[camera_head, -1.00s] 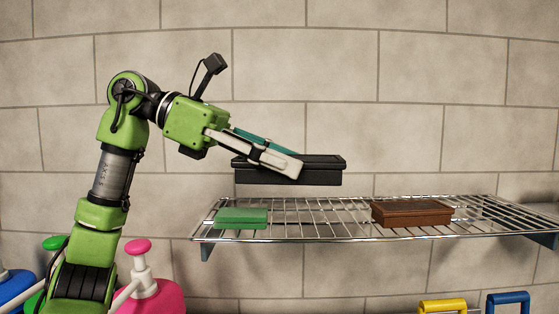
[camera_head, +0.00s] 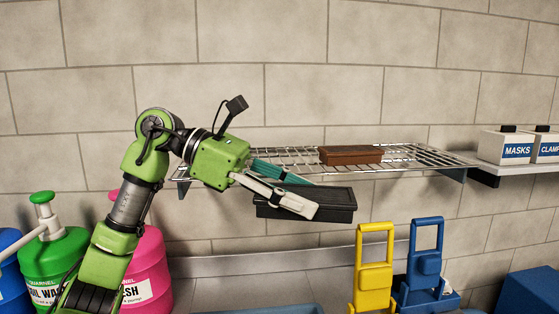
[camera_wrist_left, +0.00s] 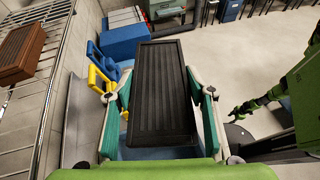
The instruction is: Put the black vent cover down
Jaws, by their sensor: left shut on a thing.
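The black vent cover (camera_head: 306,204) is a flat, ribbed rectangular piece. My left gripper (camera_head: 297,192) is shut on it across its width, with one finger on each long side. In the head view the cover is in the air, in front of the wire shelf and below it in the picture. In the left wrist view the cover (camera_wrist_left: 163,92) lies lengthwise between the two teal-padded fingers (camera_wrist_left: 160,105). Part of a green arm of mine shows at the right of the wrist view; its gripper (camera_wrist_left: 240,110) is too small to read.
A wire shelf (camera_head: 415,162) on the wall bears a brown box-like cover (camera_head: 350,154). A white shelf with labelled boxes (camera_head: 505,147) is at the right. Yellow (camera_head: 373,270) and blue (camera_head: 425,262) handled items stand below. Green (camera_head: 55,255) and pink pump jugs (camera_head: 150,265) stand at left.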

